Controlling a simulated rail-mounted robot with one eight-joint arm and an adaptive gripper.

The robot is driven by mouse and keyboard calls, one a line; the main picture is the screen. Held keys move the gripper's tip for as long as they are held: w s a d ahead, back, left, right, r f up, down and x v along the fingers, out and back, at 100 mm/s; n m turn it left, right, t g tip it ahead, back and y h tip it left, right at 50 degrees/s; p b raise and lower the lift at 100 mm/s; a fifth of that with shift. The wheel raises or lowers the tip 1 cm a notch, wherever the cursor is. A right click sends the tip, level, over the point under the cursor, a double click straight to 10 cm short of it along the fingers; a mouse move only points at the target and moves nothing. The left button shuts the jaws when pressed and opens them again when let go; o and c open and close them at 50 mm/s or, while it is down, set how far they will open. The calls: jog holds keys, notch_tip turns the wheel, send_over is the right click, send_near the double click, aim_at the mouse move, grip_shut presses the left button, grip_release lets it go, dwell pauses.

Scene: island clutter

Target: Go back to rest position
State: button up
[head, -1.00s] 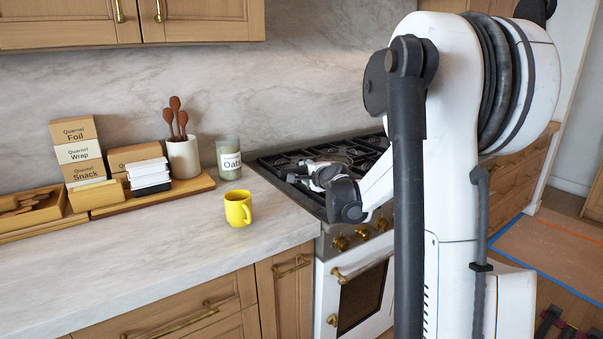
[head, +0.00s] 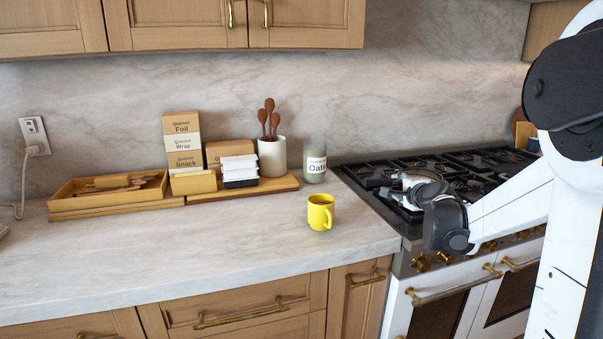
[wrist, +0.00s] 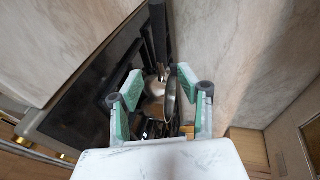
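My gripper (wrist: 160,92) is open in the wrist view, its two green-padded fingers wide apart with nothing held between them. In the head view my gripper (head: 408,188) is small and partly hidden behind my wrist, in front of the stove's burners. A yellow mug (head: 320,212) stands upright on the marble counter, left of my gripper and apart from it.
The black gas stovetop (head: 440,170) lies behind my gripper. A metal pan-like item (wrist: 171,100) shows beyond the fingers. An oats jar (head: 314,163), utensil crock (head: 272,158), boxes (head: 182,135) and wooden tray (head: 70,200) line the wall. The front counter is clear.

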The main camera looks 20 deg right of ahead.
jog(key=s+a+r+n+g+y, duration=0.15)
jog(key=s+a+n, duration=0.4)
jog(key=a, duration=0.55)
jog(key=s+a+n+g+y, duration=0.15)
jog(key=s+a+n, duration=0.35)
jog(key=a, duration=0.6)
jog(key=s+a+f+n+g, duration=0.1)
jog(key=s+a+f+n, duration=0.1)
jog(key=s, duration=0.6)
jog(key=s+a+f+n+g, duration=0.1)
jog(key=s+a+f+n, duration=0.1)
jog(key=s+a+n, duration=0.2)
jog(key=s+a+f+n+g, duration=0.2)
jog(key=s+a+f+n, duration=0.1)
jog(key=s, duration=0.8)
jog(key=shift+s+a, duration=0.35)
jog(key=shift+a, duration=0.35)
jog(key=shift+n, duration=0.25)
